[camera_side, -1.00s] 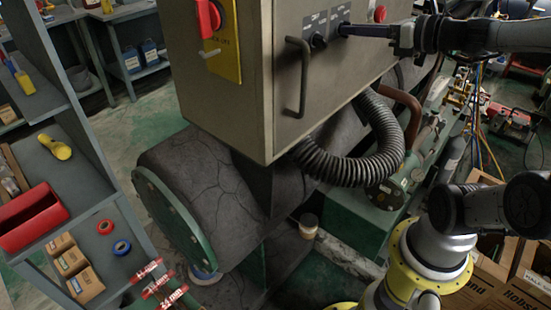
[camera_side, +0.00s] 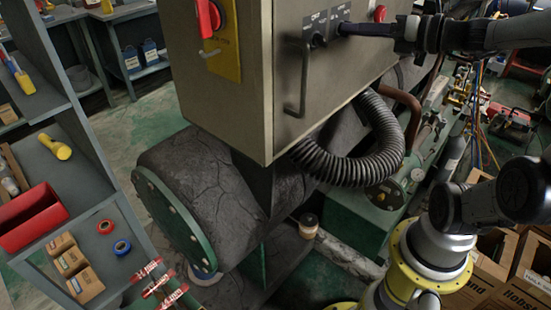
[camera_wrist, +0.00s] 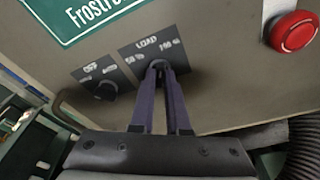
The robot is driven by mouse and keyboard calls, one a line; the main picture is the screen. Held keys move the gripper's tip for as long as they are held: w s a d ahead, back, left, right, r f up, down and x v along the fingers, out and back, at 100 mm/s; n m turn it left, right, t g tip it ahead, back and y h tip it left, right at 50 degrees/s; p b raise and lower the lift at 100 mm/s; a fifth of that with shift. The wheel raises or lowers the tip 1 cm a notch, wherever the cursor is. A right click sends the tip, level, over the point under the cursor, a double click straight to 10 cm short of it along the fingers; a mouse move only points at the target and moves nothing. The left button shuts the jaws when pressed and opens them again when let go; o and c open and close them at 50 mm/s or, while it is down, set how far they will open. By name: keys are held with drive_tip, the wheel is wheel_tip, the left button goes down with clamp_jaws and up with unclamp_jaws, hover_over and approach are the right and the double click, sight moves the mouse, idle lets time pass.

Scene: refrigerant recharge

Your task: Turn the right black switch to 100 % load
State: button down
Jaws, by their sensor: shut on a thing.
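The right black switch (camera_wrist: 158,64) is on the grey control cabinet (camera_side: 225,105), under the LOAD label with 50 % at its left and 100 % at its right. My gripper (camera_wrist: 161,74) is shut on it, with the two long fingers pinching the knob from either side. In the side view my gripper (camera_side: 346,29) reaches the switch from the right. The fingers cover most of the knob, so I cannot tell where it points. The left black switch (camera_wrist: 105,90), marked OFF and AUTO, is apart from the fingers.
A red emergency button (camera_wrist: 293,31) sits right of the LOAD switch. A cabinet handle (camera_side: 301,78) stands out at the lower left. A ribbed black hose (camera_side: 345,170) curves below the cabinet. A red main switch (camera_side: 207,18) is on the cabinet's left side.

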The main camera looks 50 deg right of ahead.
drive_tip(key=shift+m, duration=0.5)
drive_tip(key=shift+d, duration=0.1)
drive_tip(key=shift+m+y, duration=0.3)
drive_tip(key=shift+m, duration=0.6)
drive_tip(key=c, duration=0.9)
unclamp_jaws()
